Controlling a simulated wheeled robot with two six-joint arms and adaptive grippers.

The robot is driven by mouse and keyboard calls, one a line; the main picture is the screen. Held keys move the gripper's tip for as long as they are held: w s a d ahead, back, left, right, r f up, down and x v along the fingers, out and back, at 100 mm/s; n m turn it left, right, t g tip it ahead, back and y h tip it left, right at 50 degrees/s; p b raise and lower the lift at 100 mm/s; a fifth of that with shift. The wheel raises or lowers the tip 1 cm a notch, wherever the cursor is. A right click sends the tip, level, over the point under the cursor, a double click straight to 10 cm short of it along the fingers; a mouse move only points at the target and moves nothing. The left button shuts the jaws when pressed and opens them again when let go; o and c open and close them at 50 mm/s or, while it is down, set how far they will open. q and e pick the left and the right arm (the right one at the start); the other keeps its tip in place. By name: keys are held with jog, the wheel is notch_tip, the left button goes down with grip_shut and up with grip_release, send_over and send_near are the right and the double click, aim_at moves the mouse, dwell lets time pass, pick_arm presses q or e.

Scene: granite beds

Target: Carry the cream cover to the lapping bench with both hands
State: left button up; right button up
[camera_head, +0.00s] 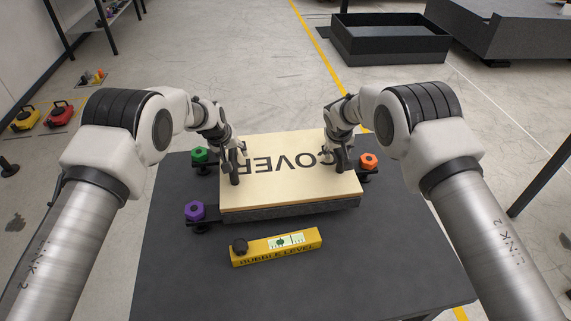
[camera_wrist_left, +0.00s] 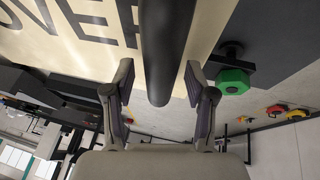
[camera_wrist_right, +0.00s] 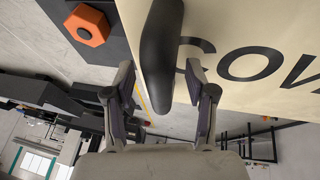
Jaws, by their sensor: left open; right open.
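The cream cover (camera_head: 285,192), lettered COVER, lies flat on a dark granite slab (camera_head: 290,212) on the dark table (camera_head: 400,255). It has a black handle near each side. My left gripper (camera_head: 237,165) is at the left handle (camera_head: 235,178). In the left wrist view the handle (camera_wrist_left: 167,45) lies between its open fingers, with gaps both sides. My right gripper (camera_head: 343,160) is at the right side. In the right wrist view the right handle (camera_wrist_right: 160,55) lies between its open fingers, apparently not gripped. I cannot tell which thing is the lapping bench.
A yellow bubble level (camera_head: 277,247) lies in front of the slab. Green (camera_head: 200,155), purple (camera_head: 194,210) and orange (camera_head: 369,160) knobs stand around it. Beyond the table are an open black bin (camera_head: 390,52) and a dark granite bed (camera_head: 510,25). The floor between is clear.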

pick_arm(q)
jog(key=shift+r, duration=0.1)
pick_arm(e)
jog(key=shift+r, duration=0.1)
pick_arm(q)
jog(key=shift+s, duration=0.1)
grip_shut()
pick_arm(e)
jog(key=shift+s, duration=0.1)
grip_shut()
pick_arm(q)
jog(key=shift+r, duration=0.2)
pick_arm(e)
jog(key=shift+r, duration=0.2)
